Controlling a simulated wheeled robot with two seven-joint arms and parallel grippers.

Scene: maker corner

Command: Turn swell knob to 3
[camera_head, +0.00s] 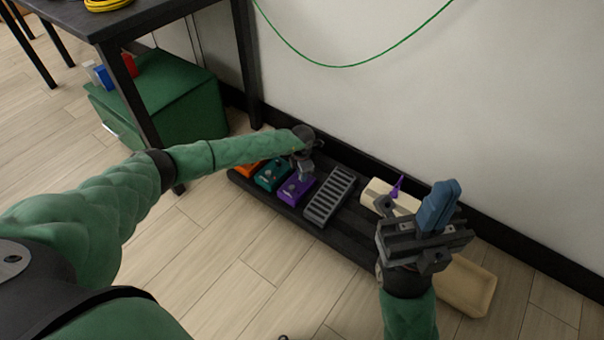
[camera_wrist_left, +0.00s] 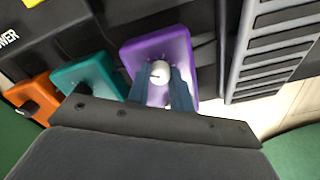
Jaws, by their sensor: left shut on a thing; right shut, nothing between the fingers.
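A purple pedal (camera_head: 294,194) stands on the black pedal board (camera_head: 258,196), between a teal pedal (camera_head: 272,175) and a silver ribbed treadle pedal (camera_head: 331,195). In the left wrist view the purple pedal (camera_wrist_left: 141,55) carries a white knob (camera_wrist_left: 160,70) with a dark mark on its top. I cannot read any label or numbers by the knob. My left gripper (camera_head: 301,178) reaches down over the purple pedal; its blue fingers (camera_wrist_left: 163,78) are shut on the white knob. My right gripper (camera_head: 439,206) is shut and empty, raised at the right with blue fingers upward.
An orange pedal (camera_head: 249,168) is at the board's left end. A cream object with a purple part (camera_head: 398,186) lies right of the treadle, partly hidden by my right gripper. A beige tray (camera_head: 466,286) is on the floor. A green cabinet (camera_head: 170,92) stands under the dark table (camera_head: 115,22).

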